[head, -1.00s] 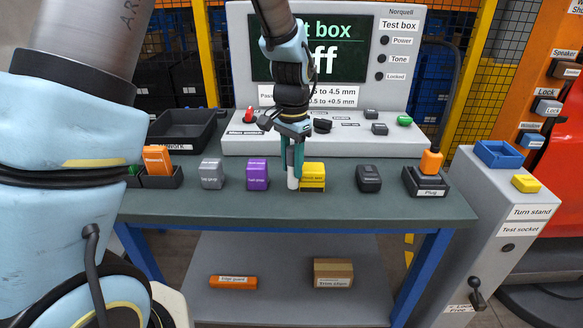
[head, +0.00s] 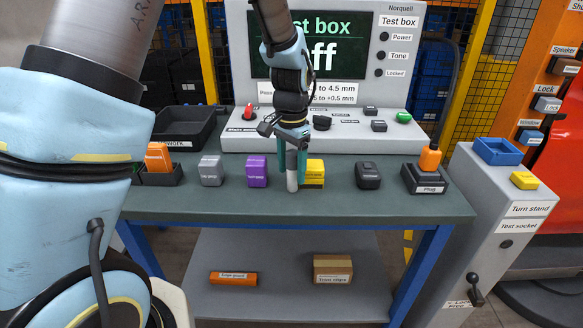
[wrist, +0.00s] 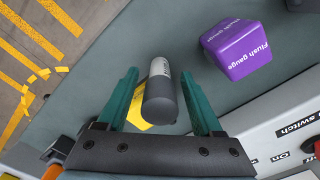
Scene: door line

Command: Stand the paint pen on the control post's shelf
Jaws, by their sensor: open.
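The paint pen (head: 292,181) is a small cylinder with a dark grey upper part and a pale lower part. It stands about upright on the bench near its front edge, beside the yellow block. In the wrist view the pen (wrist: 160,95) lies between the two teal fingers, its dark end toward the camera. My gripper (head: 292,178) is open around it, with a gap visible on both sides; the fingers also show in the wrist view (wrist: 158,75). The control post (head: 497,222) stands right of the bench, its top carrying a blue tray (head: 497,151) and a yellow block (head: 525,180).
On the bench (head: 240,206) are a grey block (head: 210,171), a purple flush gauge (head: 257,170), a yellow block (head: 314,172), a dark block (head: 368,175) and a plug holder (head: 425,182). The test box (head: 345,142) stands behind. A lever (head: 475,292) juts from the post.

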